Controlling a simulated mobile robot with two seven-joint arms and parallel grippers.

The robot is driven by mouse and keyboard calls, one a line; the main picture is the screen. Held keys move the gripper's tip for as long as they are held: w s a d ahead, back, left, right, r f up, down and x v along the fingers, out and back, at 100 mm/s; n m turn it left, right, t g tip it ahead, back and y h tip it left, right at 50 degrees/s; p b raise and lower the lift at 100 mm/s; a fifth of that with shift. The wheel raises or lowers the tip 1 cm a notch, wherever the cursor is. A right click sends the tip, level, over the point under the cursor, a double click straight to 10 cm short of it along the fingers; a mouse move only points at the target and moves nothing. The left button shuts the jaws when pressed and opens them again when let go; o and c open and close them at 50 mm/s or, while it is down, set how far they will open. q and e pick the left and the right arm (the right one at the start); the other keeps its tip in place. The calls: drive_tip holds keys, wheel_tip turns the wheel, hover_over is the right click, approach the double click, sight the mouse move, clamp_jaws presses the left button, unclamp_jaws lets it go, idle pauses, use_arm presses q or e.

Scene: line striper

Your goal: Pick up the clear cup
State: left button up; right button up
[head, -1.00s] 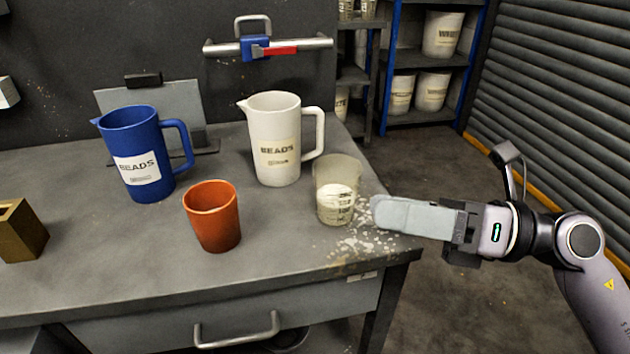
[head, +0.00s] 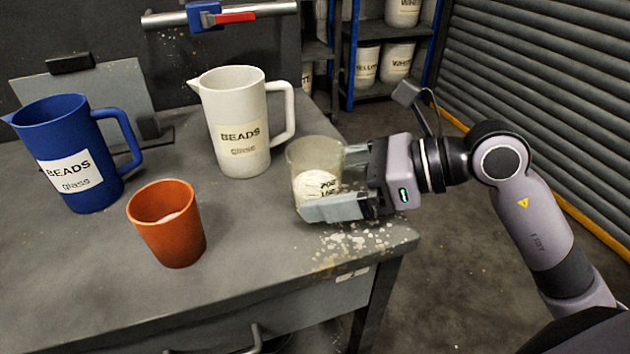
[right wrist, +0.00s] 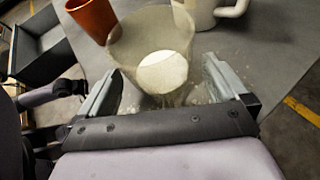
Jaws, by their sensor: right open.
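The clear cup (head: 312,165) stands upright on the grey bench near its right edge, with white material inside and dark measuring marks. It also shows in the right wrist view (right wrist: 150,38). My right gripper (head: 335,185) is open, with its fingers on either side of the cup; the near finger hides part of the cup's lower front. In the right wrist view the gripper (right wrist: 157,88) has one finger to each side of the cup. I cannot tell whether either finger touches it. My left gripper is not in view.
An orange cup (head: 168,225) stands left of the clear cup. A white jug labelled BEADS (head: 236,115) stands behind, and a blue jug (head: 70,150) stands at far left. White grains (head: 365,242) lie spilled near the bench's right edge. The floor to the right is open.

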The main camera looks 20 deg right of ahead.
drive_tip(key=shift+x, duration=1.3)
drive_tip(key=shift+d, duration=0.1)
drive_tip(key=c, duration=1.2)
drive_tip(key=shift+r, duration=0.15)
